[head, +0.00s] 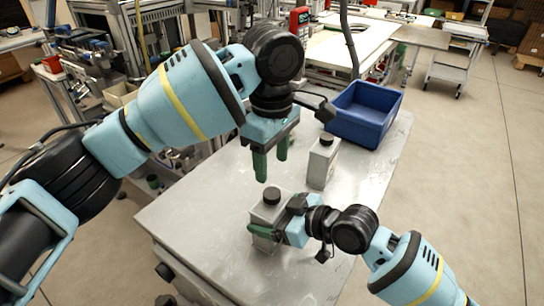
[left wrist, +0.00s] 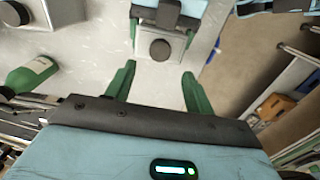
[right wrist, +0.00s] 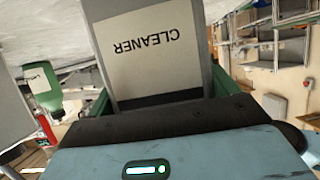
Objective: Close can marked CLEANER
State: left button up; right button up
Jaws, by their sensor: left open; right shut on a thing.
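The grey can marked CLEANER (right wrist: 155,75) stands on the metal table, its lettering readable upside down in the right wrist view. In the head view the can (head: 268,216) has a black round cap (head: 271,195) on top; whether it is tight I cannot tell. My right gripper (head: 280,224) is shut on the can's body from the right. My left gripper (head: 270,166) is open and empty, pointing down above the can. In the left wrist view the cap (left wrist: 160,49) lies just beyond and between the open fingertips.
A second grey can (head: 322,165) with a black cap stands behind on the table (head: 205,210). A blue bin (head: 365,112) is at the table's far end. A green bottle (left wrist: 30,75) shows in the left wrist view. The table's front left is largely clear.

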aim_at(272, 193)
pick_arm(q)
jog(key=shift+f, duration=0.1)
jog(key=shift+f, duration=3.9)
